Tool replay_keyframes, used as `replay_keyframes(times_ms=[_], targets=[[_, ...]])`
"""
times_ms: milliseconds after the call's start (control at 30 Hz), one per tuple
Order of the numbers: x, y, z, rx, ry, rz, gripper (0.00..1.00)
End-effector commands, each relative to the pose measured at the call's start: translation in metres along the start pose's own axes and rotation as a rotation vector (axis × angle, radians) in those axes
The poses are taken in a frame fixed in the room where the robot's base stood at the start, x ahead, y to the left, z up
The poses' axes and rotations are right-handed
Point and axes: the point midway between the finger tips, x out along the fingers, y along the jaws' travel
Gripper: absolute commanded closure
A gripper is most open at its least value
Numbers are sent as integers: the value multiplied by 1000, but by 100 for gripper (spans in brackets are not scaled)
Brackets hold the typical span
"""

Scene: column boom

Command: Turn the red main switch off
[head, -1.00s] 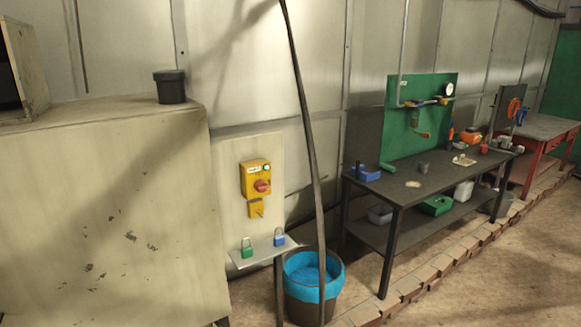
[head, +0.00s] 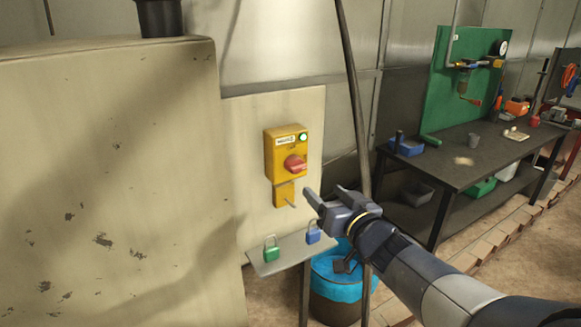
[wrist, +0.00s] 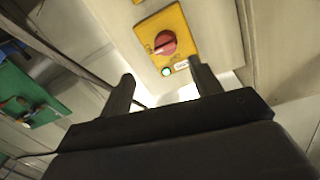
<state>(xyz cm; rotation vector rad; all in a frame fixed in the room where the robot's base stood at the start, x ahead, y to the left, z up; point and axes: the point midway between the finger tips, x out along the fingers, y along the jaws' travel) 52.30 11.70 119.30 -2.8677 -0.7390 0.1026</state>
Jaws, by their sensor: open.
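The red main switch (head: 295,163) is a rotary knob on a yellow box (head: 272,153) fixed to a pale panel. A green lamp (head: 303,137) glows on the box above the knob. In the wrist view the red knob (wrist: 165,43) shows on its yellow box (wrist: 179,24), with the lamp (wrist: 167,71) lit below it and the picture turned over. My gripper (head: 323,191) is open and empty, to the lower right of the knob and apart from it. In the wrist view my gripper's two fingers (wrist: 163,85) stand apart, with the box beyond them.
A small shelf (head: 286,258) below holds a green padlock (head: 271,250) and a blue padlock (head: 313,233). A yellow hasp piece (head: 285,195) hangs under the box. A dark pole (head: 353,90) stands behind my gripper, a blue-lined bin (head: 335,290) below. A large cabinet (head: 110,180) fills the left.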

Motion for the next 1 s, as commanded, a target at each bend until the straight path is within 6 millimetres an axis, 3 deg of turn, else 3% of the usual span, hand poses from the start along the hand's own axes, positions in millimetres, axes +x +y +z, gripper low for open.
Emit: replay_keyframes(times_ms=[267, 700, 1000], targets=[[22, -7, -1, 8, 14, -37, 40], [94, -9, -3, 6, 14, -34, 40], [111, -9, -2, 6, 14, -32, 40]])
